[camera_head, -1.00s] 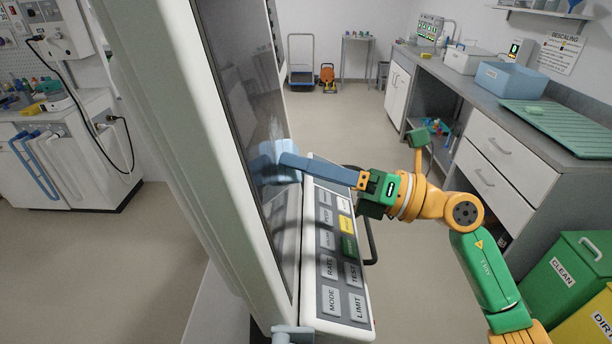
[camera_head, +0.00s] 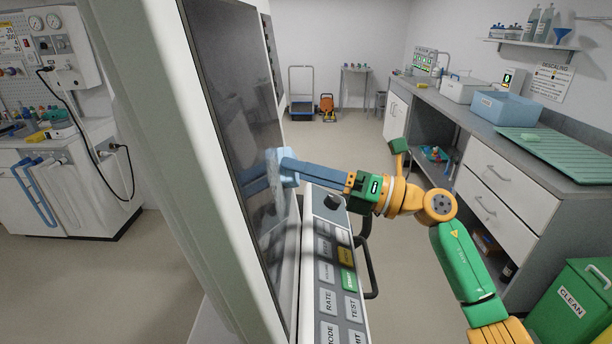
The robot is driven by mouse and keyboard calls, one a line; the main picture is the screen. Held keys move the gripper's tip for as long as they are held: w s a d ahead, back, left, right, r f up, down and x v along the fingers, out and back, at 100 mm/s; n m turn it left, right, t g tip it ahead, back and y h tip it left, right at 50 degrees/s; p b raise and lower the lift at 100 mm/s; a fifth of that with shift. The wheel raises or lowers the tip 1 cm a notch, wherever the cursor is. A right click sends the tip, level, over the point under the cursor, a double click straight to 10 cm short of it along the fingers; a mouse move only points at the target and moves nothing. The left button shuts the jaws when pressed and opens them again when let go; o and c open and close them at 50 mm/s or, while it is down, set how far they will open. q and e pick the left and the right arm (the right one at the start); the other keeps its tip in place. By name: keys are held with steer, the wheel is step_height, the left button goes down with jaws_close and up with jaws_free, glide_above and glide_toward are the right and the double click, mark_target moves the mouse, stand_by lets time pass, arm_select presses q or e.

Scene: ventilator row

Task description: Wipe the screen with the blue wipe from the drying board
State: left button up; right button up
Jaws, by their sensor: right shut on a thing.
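The ventilator's dark screen (camera_head: 228,85) stands tall and tilted at left of centre, in a pale frame. My right gripper (camera_head: 292,167) reaches in from the right with its long blue-grey fingers shut on a light blue wipe (camera_head: 281,168). The wipe is at the right part of the screen, seemingly touching it, with its reflection beside it. A faint whitish streak shows on the glass just below the wipe; I cannot tell whether it is a smear or a reflection. The green ridged drying board (camera_head: 570,156) lies on the right counter with a small green item on it. My left gripper is out of view.
A keypad panel (camera_head: 335,262) with a knob and a dark handle (camera_head: 368,270) juts out below my right gripper. A blue bin (camera_head: 505,107) stands on the right counter. A green CLEAN bin (camera_head: 572,305) is at lower right. The middle floor is clear.

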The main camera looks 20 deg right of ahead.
mark_target(293, 151)
steer(key=shift+s+a+r+p, duration=0.25)
steer(key=shift+s+a, duration=0.3)
steer(key=shift+s, duration=1.15)
steer(key=shift+s+a+r+p, duration=0.3)
steer(key=shift+s+a, duration=0.2)
steer(key=shift+s, duration=1.15)
steer(key=shift+s+a+r+p, duration=0.25)
steer(key=shift+s+a, duration=0.3)
steer(key=shift+s, duration=1.15)
step_height(293, 151, up, 2)
steer(key=shift+a+r+p, duration=0.1)
steer(key=shift+p, duration=1)
steer(key=shift+w, duration=0.45)
steer(key=shift+w+d+b, duration=0.15)
steer(key=shift+w+d, duration=0.1)
steer(key=shift+w, duration=0.6)
steer(key=shift+w+d+b, duration=0.2)
steer(key=shift+w+d, duration=0.1)
steer(key=shift+w, duration=0.6)
steer(key=shift+w+d+b, duration=0.15)
steer(key=shift+w+d, duration=0.1)
steer(key=shift+w, duration=0.6)
steer(key=shift+w+d, duration=0.2)
steer(key=shift+w, duration=0.5)
steer(key=shift+w+d, duration=0.2)
steer(key=shift+w, duration=0.45)
steer(key=shift+w+d, duration=0.2)
steer(key=shift+w, duration=0.5)
